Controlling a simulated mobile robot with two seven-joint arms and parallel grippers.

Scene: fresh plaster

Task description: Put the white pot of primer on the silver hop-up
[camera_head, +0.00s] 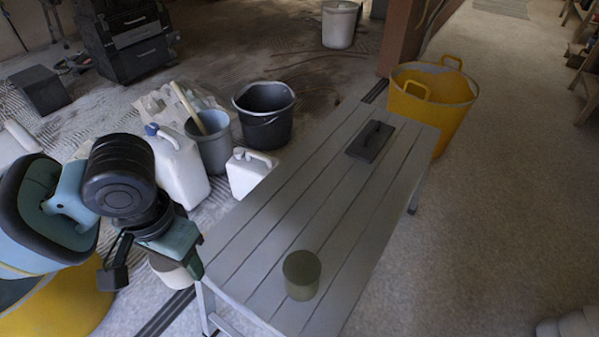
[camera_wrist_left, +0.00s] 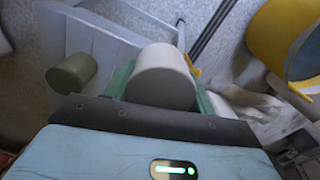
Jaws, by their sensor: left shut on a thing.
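The white pot of primer (camera_head: 172,272) is held in my left gripper (camera_head: 178,258), mostly hidden behind it in the head view. In the left wrist view the pot (camera_wrist_left: 163,78) sits between the green fingers, which are shut on it. The silver hop-up (camera_head: 262,222) is a long slatted platform across the middle of the head view; part of it shows in the left wrist view (camera_wrist_left: 90,30). The held pot appears just left of the hop-up's near end. My right gripper is not in view.
An olive-green pot (camera_head: 302,276) stands on the hop-up's near end, and a black float (camera_head: 370,141) lies towards its far end. The slats between them are clear. White jerrycans (camera_head: 180,172), buckets (camera_head: 264,112) and a yellow tub (camera_head: 433,92) stand around it.

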